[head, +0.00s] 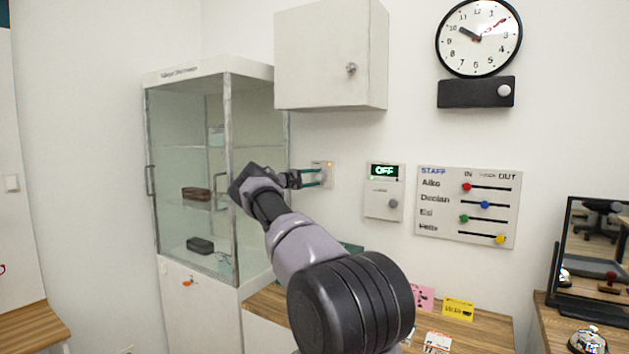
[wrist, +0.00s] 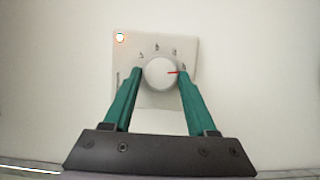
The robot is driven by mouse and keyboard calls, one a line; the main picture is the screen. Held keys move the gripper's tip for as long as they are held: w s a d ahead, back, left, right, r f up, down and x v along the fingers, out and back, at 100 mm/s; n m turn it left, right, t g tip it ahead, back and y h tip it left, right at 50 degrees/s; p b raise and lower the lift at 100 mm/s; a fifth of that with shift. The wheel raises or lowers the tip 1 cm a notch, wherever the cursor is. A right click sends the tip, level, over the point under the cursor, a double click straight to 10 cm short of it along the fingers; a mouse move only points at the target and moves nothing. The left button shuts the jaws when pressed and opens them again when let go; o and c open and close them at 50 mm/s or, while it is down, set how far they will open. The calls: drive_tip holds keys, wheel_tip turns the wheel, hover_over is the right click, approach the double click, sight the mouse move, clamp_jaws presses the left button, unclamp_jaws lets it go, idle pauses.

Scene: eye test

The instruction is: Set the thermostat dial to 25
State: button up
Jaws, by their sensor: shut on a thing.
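The thermostat (wrist: 128,52) is a pale plate on the wall with a lit orange lamp at its upper left. It also shows in the head view (head: 328,168). Its round white dial (wrist: 158,66) has a red pointer aimed right, close to the rightmost mark. The marks around the dial are too small to read. My gripper (wrist: 160,73) has one green finger on each side of the dial and is shut on it. In the head view my gripper (head: 321,178) reaches the thermostat from the left and hides part of it.
Right of the thermostat is a panel reading OFF (head: 385,191), then a staff slider board (head: 466,208). A wall cabinet (head: 331,55) hangs above. A glass display case (head: 185,130) stands left, close to my arm. A wooden desk (head: 485,332) is below.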

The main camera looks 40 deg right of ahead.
drive_tip(key=m+y, duration=0.1)
drive_tip(key=m, duration=0.1)
drive_tip(key=m+y, duration=0.1)
drive_tip(key=m, duration=0.2)
drive_tip(key=shift+s+r+t, duration=0.1)
drive_tip(key=shift+r+t, duration=0.1)
drive_tip(key=shift+t, duration=0.2)
idle(0.4)
drive_tip(key=o, duration=1.4)
drive_tip(key=shift+c, duration=0.2)
drive_tip(key=a+r, duration=0.2)
drive_tip(key=a, duration=0.8)
drive_tip(key=shift+s+a, duration=0.2)
drive_tip(key=shift+s, duration=0.1)
drive_tip(key=shift+r, duration=0.1)
